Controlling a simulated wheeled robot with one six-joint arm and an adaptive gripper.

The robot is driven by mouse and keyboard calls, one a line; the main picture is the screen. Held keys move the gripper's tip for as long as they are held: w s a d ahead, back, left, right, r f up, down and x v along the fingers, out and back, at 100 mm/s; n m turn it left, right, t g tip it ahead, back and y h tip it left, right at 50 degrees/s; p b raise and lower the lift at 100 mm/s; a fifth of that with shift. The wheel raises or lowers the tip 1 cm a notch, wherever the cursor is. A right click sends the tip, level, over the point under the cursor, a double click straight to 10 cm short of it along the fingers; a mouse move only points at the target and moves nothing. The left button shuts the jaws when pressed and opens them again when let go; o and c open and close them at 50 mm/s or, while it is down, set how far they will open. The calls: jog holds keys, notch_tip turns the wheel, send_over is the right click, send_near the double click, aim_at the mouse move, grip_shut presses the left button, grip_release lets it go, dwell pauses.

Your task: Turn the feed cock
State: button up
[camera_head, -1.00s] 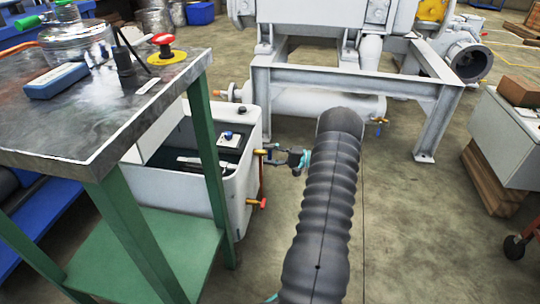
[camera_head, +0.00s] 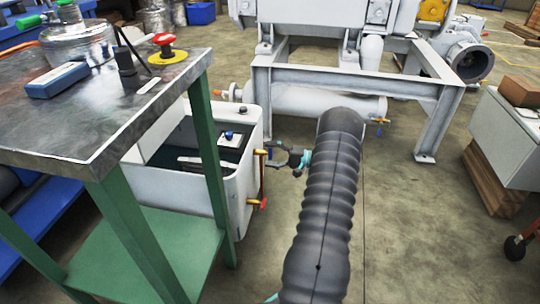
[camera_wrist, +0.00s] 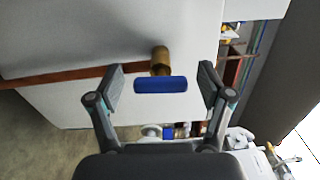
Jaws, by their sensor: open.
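The feed cock is a brass stub (camera_wrist: 160,58) with a flat blue handle (camera_wrist: 161,85) on the side of a white tank. In the wrist view the handle lies crosswise between my open fingers, with a gap to each side; I cannot tell how deep it sits between them. In the head view the brass cock (camera_head: 262,151) sticks out of the tank's right wall, and its blue handle is not clear there. My gripper (camera_head: 277,157) is open just to its right, and it also fills the lower middle of the wrist view (camera_wrist: 162,79).
A lower brass cock with a red handle (camera_head: 263,203) is on the same white tank (camera_head: 170,190). A green-legged bench (camera_head: 125,225) stands close on the left. A white steel frame (camera_head: 440,120) with a pipe is behind.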

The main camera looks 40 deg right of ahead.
jog(key=v, duration=1.2)
dwell(0.4)
jog(key=s+a+f+m+g, duration=0.4)
jog(key=f, duration=0.3)
jog(key=s+a+r+n+g+h+p, duration=0.1)
jog(key=s+a+r+g+h, duration=0.15)
jog(key=a+g, duration=0.35)
jog(key=s+a+r+n+h+p, duration=0.3)
jog(key=s+a+r+n, duration=0.1)
jog(key=a+r, duration=0.7)
jog(key=s+a+r+n+t+h+p, duration=0.1)
jog(key=s+a+r+n+h+p, duration=0.2)
jog(key=a+r, duration=0.8)
jog(key=s+a+r+n+h+p, duration=0.3)
jog(key=s+a+r+n, duration=0.4)
jog(key=a+r, duration=0.5)
notch_tip(320, 180, up, 5)
jog(key=shift+s+r+t+p, duration=0.15)
jog(key=shift+r+t+p, duration=0.05)
jog(key=shift+t+p, duration=0.2)
